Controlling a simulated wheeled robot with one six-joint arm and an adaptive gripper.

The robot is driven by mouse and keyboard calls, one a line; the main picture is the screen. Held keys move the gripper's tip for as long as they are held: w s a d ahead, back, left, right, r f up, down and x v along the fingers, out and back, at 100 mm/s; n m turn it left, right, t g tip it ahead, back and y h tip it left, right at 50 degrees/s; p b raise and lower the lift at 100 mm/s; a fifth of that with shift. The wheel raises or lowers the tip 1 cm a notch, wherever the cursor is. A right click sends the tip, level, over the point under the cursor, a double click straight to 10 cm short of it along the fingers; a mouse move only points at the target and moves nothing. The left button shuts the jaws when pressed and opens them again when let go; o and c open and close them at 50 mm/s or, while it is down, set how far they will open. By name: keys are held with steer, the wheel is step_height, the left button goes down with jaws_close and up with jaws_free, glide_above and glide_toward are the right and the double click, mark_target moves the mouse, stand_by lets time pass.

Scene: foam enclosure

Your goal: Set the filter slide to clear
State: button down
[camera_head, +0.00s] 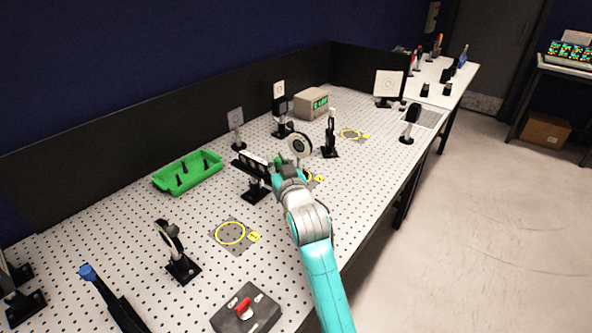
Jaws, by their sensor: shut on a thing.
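The filter slide (251,163) is a black bar with pale windows, mounted on a black post and base near the middle of the perforated table. My arm reaches in from the lower right, and my gripper (277,164) is at the slide's right end. It is shut on that end of the slide. The fingertips and the gripped part are largely hidden by my arm, and the setting of the slide is too small to read.
A round lens mount (299,146) stands just behind my gripper. A green tray (188,172) lies to the left. A ring mount (174,251) and a grey box with a red knob (245,309) are in front.

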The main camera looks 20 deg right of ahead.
steer(key=shift+w+a+r, duration=0.1)
steer(key=shift+w+a, duration=0.75)
steer(key=shift+w, duration=0.3)
steer(key=c, duration=1)
jaws_free()
steer(key=shift+w, duration=0.1)
steer(key=s, duration=1.2)
steer(key=shift+d, duration=0.2)
